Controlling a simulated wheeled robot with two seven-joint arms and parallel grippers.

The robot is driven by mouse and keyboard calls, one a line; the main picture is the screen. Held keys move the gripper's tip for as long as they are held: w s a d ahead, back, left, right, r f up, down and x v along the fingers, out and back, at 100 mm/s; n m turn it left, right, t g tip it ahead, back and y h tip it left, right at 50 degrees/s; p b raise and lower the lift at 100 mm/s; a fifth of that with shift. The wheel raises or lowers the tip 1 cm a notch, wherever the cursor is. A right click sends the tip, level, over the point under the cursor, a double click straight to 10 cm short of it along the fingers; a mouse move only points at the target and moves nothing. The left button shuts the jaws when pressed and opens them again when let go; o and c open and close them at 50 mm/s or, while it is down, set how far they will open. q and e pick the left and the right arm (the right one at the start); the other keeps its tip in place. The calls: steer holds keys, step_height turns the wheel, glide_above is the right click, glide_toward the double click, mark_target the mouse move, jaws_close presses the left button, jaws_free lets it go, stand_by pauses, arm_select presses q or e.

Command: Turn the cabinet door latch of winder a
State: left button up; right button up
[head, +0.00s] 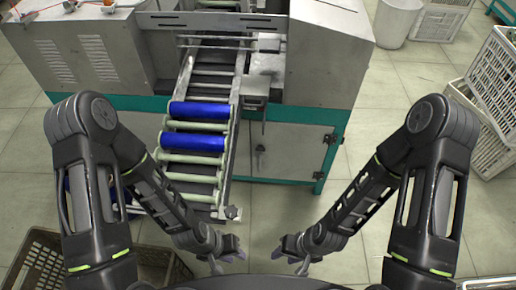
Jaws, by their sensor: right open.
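The winder (325,60) is a grey metal machine with a green frame, standing ahead of me. A pale cabinet door (295,150) is in its lower front, right of the roller chute. A small dark latch (260,149) sits near the door's left side; its exact turn is too small to tell. My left gripper (227,260) is low in the head view, below the chute's end, open and empty. My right gripper (291,259) is to its right, also open and empty. Both are apart from the latch and door.
A roller chute (190,172) with two blue bobbins (196,126) slopes down toward me, left of the door. A brown crate (40,270) is on the floor at lower left. White crates (495,75) stand at right. The floor in front of the door is clear.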

step_height(320, 180, up, 12)
steer(key=s+p, duration=0.1)
steer(key=p, duration=0.9)
steer(key=shift+d, duration=0.3)
steer(key=shift+d, duration=0.1)
steer(key=shift+c, duration=0.4)
